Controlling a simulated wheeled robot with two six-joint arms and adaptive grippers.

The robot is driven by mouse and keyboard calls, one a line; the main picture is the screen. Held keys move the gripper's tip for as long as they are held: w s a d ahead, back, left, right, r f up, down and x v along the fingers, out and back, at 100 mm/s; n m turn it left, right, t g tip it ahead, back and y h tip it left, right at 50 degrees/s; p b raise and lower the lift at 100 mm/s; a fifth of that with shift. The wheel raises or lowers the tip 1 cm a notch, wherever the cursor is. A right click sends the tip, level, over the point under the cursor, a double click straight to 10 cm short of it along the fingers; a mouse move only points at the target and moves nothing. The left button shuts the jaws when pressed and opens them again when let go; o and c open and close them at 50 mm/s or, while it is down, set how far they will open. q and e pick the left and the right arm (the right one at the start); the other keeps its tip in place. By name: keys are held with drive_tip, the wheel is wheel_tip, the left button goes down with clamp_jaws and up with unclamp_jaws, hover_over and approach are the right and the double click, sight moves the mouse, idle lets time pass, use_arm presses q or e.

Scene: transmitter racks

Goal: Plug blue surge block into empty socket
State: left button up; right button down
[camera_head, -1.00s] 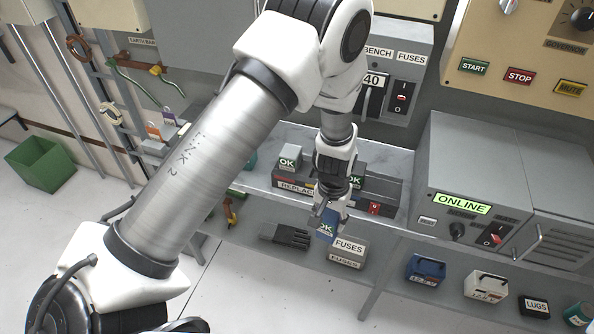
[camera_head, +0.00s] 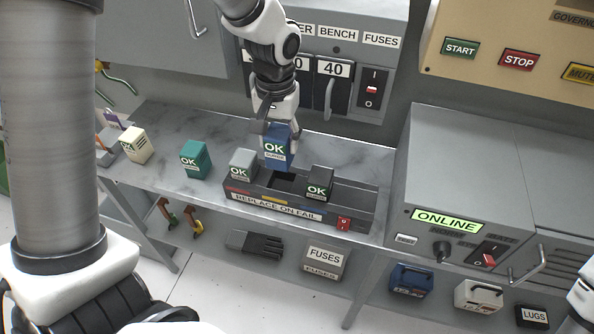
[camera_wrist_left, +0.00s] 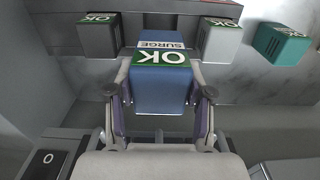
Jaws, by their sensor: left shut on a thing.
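My left gripper (camera_head: 277,118) is shut on the blue surge block (camera_head: 276,150), which has a green OK label. In the wrist view the block (camera_wrist_left: 160,98) sits between the fingers. The block is upright and appears above the long dark socket base (camera_head: 345,221) marked REPLACE ON FAIL. The dark empty socket (camera_head: 284,185) opens just below it, between a light grey block (camera_head: 242,165) and a dark grey block (camera_head: 319,184). The block's lower end looks clear of the socket, but the exact gap is hard to tell.
A teal block (camera_head: 195,160) and a cream block (camera_head: 135,146) stand on the marble counter (camera_head: 160,124) at left. A small red part (camera_head: 344,224) is at the base's right end. The ONLINE cabinet (camera_head: 460,170) stands at right and the fuse panel (camera_head: 350,60) behind.

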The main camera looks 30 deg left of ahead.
use_arm(q)
wheel_tip(320, 180, down, 10)
drive_tip(key=shift+r, duration=0.1)
drive_tip(key=shift+s, duration=0.1)
drive_tip(key=o, duration=1.2)
drive_tip(key=shift+o, duration=0.2)
wheel_tip(320, 180, up, 12)
drive_tip(key=shift+r, duration=0.1)
